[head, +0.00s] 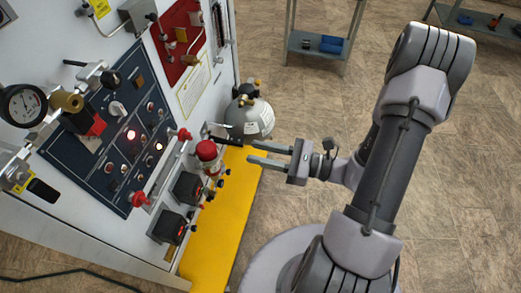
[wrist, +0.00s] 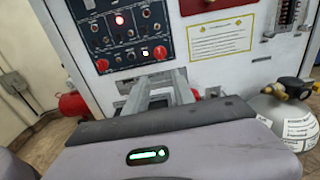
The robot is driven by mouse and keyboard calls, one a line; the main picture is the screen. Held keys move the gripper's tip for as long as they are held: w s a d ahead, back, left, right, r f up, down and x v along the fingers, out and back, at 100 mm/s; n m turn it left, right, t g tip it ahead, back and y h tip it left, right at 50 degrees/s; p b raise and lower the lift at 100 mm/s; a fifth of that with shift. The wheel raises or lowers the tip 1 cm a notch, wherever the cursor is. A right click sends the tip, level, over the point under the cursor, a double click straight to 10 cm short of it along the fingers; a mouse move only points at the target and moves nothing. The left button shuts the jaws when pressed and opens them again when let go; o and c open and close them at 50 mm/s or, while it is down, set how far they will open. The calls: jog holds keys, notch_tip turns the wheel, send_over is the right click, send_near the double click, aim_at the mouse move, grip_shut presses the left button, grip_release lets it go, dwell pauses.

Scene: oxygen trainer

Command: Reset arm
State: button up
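My gripper (head: 251,151) points left toward the white trainer panel (head: 214,95) in the head view. Its two grey fingers are parallel with a clear gap between them, and nothing shows in the gap. The fingertips are right of the red-capped fitting (head: 207,151) and look apart from it. In the wrist view, my gripper (wrist: 161,78) reaches forward in front of the panel's dark control plate (wrist: 122,33). My arm is bent at the right of the head view.
A grey gas cylinder (head: 249,118) stands beside the panel, above my fingers in the picture. A yellow platform (head: 222,225) runs along the panel's foot. Black boxes (head: 172,227) and a red-ended handle (head: 140,199) are on the panel. Open floor (head: 310,105) lies right of the cylinder.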

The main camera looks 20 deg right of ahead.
jog(key=s+a+r+n+g+h, duration=0.6)
jog(key=s+a+r+n+g, duration=0.35)
jog(key=n, duration=0.55)
jog(key=s+d+r+n+t+h, duration=0.1)
jog(key=d+r+n+t+h, duration=0.2)
jog(key=r+n+h, duration=0.3)
jog(key=shift+d+r+t, duration=0.2)
jog(key=shift+r+t, duration=0.35)
jog(key=shift+t, duration=0.1)
dwell(0.5)
